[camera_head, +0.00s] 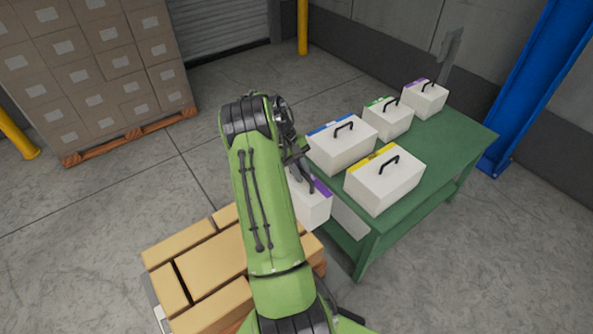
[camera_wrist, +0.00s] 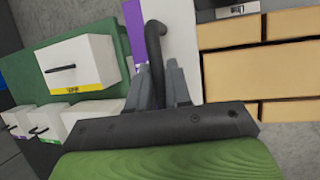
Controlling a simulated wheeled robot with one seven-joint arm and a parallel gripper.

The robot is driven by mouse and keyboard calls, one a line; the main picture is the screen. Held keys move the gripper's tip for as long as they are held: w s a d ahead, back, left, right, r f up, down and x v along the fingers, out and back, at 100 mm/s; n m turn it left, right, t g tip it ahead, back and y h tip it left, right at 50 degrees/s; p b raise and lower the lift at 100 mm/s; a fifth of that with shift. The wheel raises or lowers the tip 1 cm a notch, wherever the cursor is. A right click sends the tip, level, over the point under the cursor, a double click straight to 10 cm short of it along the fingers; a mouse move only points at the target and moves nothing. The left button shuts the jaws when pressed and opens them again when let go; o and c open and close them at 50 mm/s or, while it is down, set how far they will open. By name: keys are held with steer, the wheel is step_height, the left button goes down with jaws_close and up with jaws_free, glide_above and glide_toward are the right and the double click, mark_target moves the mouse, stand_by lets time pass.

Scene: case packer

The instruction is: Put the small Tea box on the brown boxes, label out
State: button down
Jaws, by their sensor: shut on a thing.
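A white box with a purple stripe (camera_head: 315,210) hangs from my gripper (camera_wrist: 160,88), which is shut on its black handle (camera_wrist: 155,40). The box also shows in the wrist view (camera_wrist: 182,40), with the stripe along its left edge. It is between the green table and the brown boxes (camera_head: 213,262), which also show in the wrist view (camera_wrist: 287,60). My arm hides part of the held box and of the brown boxes in the head view. The lettering on its stripe is not readable, so I cannot confirm it says Tea.
On the green table (camera_head: 480,135) stand white boxes with yellow (camera_head: 385,182), blue (camera_head: 340,148), green (camera_head: 388,120) and purple (camera_head: 425,100) stripes. A pallet of cartons (camera_head: 90,70) stands back left. A blue column (camera_head: 535,80) stands behind the table.

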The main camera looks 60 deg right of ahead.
steer(key=shift+w+r, duration=0.15)
steer(key=shift+w, duration=0.2)
steer(key=shift+s+f+b, duration=0.1)
steer(key=shift+f+b, duration=0.2)
steer(key=shift+f, duration=0.25)
step_height(320, 180, down, 18)
steer(key=b, duration=1.1)
steer(key=shift+r, duration=0.2)
steer(key=shift+f+b, duration=0.35)
steer(key=shift+b, duration=0.1)
steer(key=c, duration=1)
jaws_free()
steer(key=p+v, duration=0.3)
steer(key=v, duration=1.2)
steer(key=shift+a+r, duration=0.1)
steer(key=shift+r, duration=0.25)
steer(key=shift+w, duration=0.25)
